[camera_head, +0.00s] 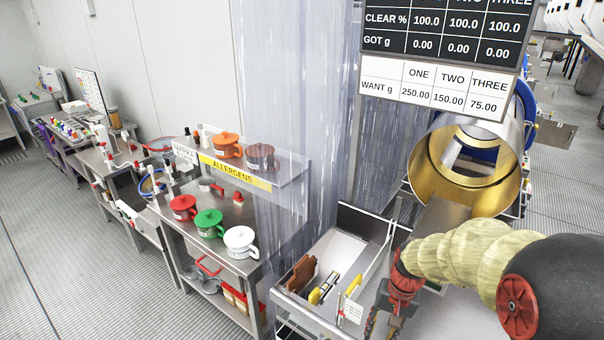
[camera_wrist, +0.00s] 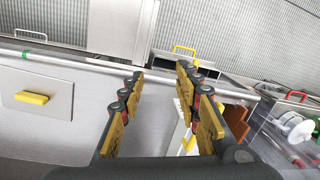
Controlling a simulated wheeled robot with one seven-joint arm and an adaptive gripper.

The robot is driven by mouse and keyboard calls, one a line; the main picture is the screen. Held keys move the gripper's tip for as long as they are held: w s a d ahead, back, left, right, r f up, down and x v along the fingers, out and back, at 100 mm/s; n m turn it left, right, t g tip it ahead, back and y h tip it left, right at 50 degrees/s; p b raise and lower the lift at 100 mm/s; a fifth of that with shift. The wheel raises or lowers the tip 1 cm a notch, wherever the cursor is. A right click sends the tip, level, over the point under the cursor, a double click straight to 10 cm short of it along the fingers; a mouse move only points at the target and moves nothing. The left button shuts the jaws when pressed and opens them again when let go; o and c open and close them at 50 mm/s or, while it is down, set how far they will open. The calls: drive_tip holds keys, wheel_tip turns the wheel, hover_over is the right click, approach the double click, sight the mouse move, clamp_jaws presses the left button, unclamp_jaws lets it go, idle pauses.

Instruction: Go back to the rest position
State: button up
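My gripper (camera_head: 385,326) is low at the bottom of the head view, at the end of my arm in its pale ribbed sleeve, by the right side of a steel tray (camera_head: 338,248). Its tips are partly cut off there. In the wrist view my gripper (camera_wrist: 160,80) shows two yellow-padded fingers standing apart with nothing between them, so it is open and empty. Below and beyond the fingers are steel surfaces and a panel with a yellow handle (camera_wrist: 32,98).
A brown object (camera_head: 303,274) and yellow-handled tools (camera_head: 327,289) lie in the tray. An open drum (camera_head: 465,165) stands behind my arm. Left are a shelf with an orange-lidded pot (camera_head: 227,145), red (camera_head: 183,206), green (camera_head: 208,222) and white (camera_head: 240,241) pots, and a clear strip curtain (camera_head: 300,90).

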drive_tip(key=s+r+n+t+b, duration=0.2)
drive_tip(key=s+t+b, duration=0.1)
drive_tip(key=s+b, duration=0.6)
drive_tip(key=s+a+r+n+t+h+b, duration=0.1)
drive_tip(key=s+n+t+b, duration=0.1)
drive_tip(key=s+b, duration=0.6)
drive_tip(key=shift+s+a+r+t+b, duration=0.3)
drive_tip(key=shift+s+r+t+b, duration=0.1)
drive_tip(key=shift+b, duration=0.1)
